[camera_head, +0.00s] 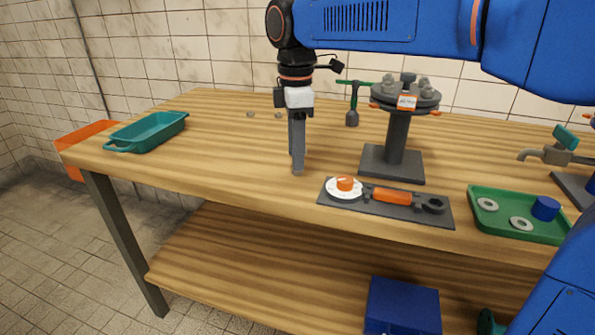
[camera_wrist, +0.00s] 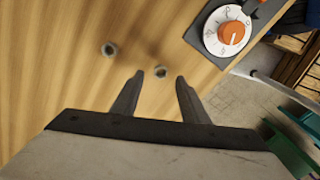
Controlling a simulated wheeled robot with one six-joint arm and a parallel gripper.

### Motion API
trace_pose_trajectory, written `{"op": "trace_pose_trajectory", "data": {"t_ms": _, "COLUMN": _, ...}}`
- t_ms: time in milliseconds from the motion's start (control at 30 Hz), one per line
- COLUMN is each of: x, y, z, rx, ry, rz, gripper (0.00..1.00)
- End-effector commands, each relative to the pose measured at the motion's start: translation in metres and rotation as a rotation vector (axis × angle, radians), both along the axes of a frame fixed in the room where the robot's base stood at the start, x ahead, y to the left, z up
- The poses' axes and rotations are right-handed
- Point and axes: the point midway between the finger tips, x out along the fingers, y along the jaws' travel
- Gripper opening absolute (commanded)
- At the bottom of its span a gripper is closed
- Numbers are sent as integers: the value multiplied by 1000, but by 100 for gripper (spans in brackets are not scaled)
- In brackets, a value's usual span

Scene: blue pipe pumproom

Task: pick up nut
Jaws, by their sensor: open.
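The fingers overlap in the head view, and how far the tips are above the table is unclear.
A grey plate (camera_head: 405,212) with a white dial (camera_head: 345,188) and an orange-handled tool (camera_head: 393,196) lies right of my gripper. A grey stand (camera_head: 396,140) rises behind it. A green tray (camera_head: 540,232) is at right, a teal tray (camera_head: 150,131) at left. Table between teal tray and gripper is clear.

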Motion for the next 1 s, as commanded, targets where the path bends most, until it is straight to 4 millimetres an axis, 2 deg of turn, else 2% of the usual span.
{"op": "trace_pose_trajectory", "data": {"t_ms": 200, "x": -1, "y": 1, "z": -24, "rx": 0, "ry": 1, "rz": 0, "gripper": 41}}
{"op": "trace_pose_trajectory", "data": {"t_ms": 500, "x": -1, "y": 1, "z": -28, "rx": 0, "ry": 0, "rz": 1, "gripper": 41}}
{"op": "trace_pose_trajectory", "data": {"t_ms": 667, "x": -1, "y": 1, "z": -27, "rx": 0, "ry": 0, "rz": 1, "gripper": 2}}
{"op": "trace_pose_trajectory", "data": {"t_ms": 700, "x": -1, "y": 1, "z": -27, "rx": 0, "ry": 0, "rz": 1, "gripper": 0}}
{"op": "trace_pose_trajectory", "data": {"t_ms": 1000, "x": -1, "y": 1, "z": -25, "rx": 0, "ry": -1, "rz": 1, "gripper": 0}}
